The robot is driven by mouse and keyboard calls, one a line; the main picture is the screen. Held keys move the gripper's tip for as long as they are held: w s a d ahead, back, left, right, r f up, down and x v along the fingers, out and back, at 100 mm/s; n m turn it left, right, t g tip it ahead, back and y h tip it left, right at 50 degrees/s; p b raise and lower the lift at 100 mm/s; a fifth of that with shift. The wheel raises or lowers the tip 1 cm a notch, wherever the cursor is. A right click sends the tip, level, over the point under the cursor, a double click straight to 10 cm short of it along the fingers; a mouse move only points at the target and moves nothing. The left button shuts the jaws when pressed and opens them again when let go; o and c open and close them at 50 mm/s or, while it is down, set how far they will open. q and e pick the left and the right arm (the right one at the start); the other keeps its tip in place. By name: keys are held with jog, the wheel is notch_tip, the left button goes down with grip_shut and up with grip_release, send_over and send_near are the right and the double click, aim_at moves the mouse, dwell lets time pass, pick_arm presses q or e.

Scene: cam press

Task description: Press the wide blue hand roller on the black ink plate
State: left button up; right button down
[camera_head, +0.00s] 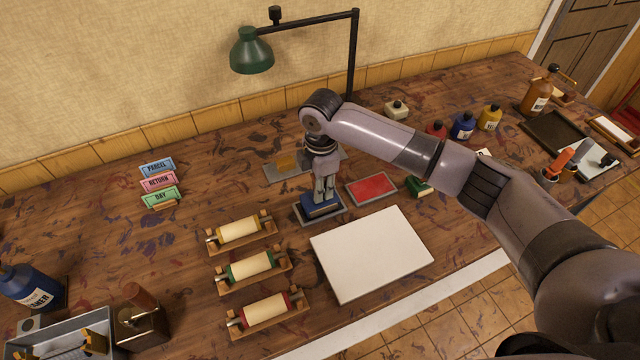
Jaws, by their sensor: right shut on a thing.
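My right gripper (323,190) points down near the middle of the table and is shut on the blue hand roller (320,207), of which only the lower blue part shows. The roller is directly over a small grey-rimmed plate (339,215), whose visible middle is dark; I take this as the black ink plate. The roller looks to be on or very close to the plate, but I cannot tell whether it touches. The gripper and the roller hide most of the plate. My left gripper is not in view.
A red ink plate (371,188) and a white board (370,254) lie to the right. Three rollers on wooden stands (250,266) stand to the left. A grey plate (283,173) is behind my gripper. A green lamp (251,52) overhangs the back.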

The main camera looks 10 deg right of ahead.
jog(key=shift+s+f+p, duration=0.2)
jog(key=shift+f+p, duration=0.05)
jog(key=shift+p, duration=0.1)
dwell(1.4)
jog(key=shift+w+r+p, duration=0.2)
jog(key=shift+r+p, duration=0.9)
jog(key=shift+p, duration=0.1)
notch_tip(320, 180, up, 5)
jog(key=p, duration=0.5)
jog(key=shift+r, duration=0.15)
